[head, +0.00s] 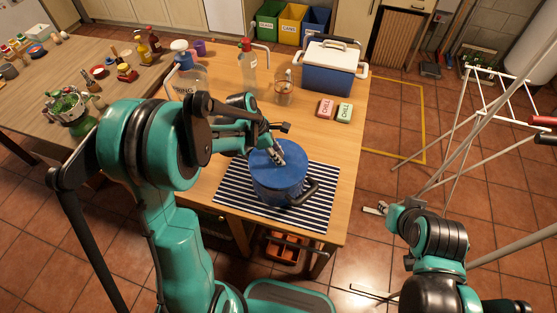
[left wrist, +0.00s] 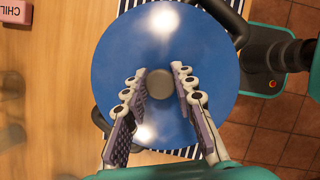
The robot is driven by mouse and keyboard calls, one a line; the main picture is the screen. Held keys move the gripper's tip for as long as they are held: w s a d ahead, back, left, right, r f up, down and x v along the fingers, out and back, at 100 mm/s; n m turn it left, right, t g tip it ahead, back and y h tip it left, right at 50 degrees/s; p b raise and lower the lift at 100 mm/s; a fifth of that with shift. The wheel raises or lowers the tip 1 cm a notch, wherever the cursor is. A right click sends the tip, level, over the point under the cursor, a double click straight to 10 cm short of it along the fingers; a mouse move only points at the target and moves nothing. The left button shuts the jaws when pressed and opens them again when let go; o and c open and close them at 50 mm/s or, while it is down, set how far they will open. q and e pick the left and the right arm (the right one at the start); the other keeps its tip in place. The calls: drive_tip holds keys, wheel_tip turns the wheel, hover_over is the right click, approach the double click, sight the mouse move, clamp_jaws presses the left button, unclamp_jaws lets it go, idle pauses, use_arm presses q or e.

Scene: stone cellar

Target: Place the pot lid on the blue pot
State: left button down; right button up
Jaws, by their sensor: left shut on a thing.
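The blue pot (head: 272,190) stands on a striped mat (head: 231,187) near the table's front edge, its dark handles sticking out. The blue pot lid (head: 262,163) is over the pot's mouth and looks level. In the head view it appears to meet the rim, but I cannot tell whether it rests fully. My left gripper (head: 279,153) is above the lid's middle. In the left wrist view, its fingers (left wrist: 160,76) are shut on the round grey knob of the lid (left wrist: 112,70). My right gripper (head: 375,209) is off the table's right side, too small to read.
A blue and white cooler (head: 334,66), bottles (head: 248,66), a glass jar (head: 284,88) and red and green packets (head: 326,108) stand behind the pot. A white drying rack (head: 470,130) is on the right. The table right of the pot is clear.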

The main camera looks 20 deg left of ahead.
use_arm(q)
wheel_tip(320, 180, down, 3)
drive_tip(key=shift+r, duration=0.3)
drive_tip(key=c, duration=1.2)
unclamp_jaws()
drive_tip(key=p+v, duration=0.2)
drive_tip(key=v, duration=1)
drive_tip(key=s+r+m+t+y, duration=0.1)
drive_tip(key=s+r+m+t, duration=0.1)
drive_tip(key=s+m, duration=0.3)
drive_tip(key=s+d+r+m+t+y, duration=0.1)
drive_tip(key=s+r+m+y, duration=0.1)
drive_tip(key=s+m, duration=0.3)
drive_tip(key=s+r+m+t+y, duration=0.1)
drive_tip(key=s+m, duration=0.4)
drive_tip(key=m, duration=0.7)
drive_tip(key=shift+s+d+r+t, duration=0.15)
drive_tip(key=shift+d+r+t, duration=0.35)
drive_tip(key=shift+t, duration=0.3)
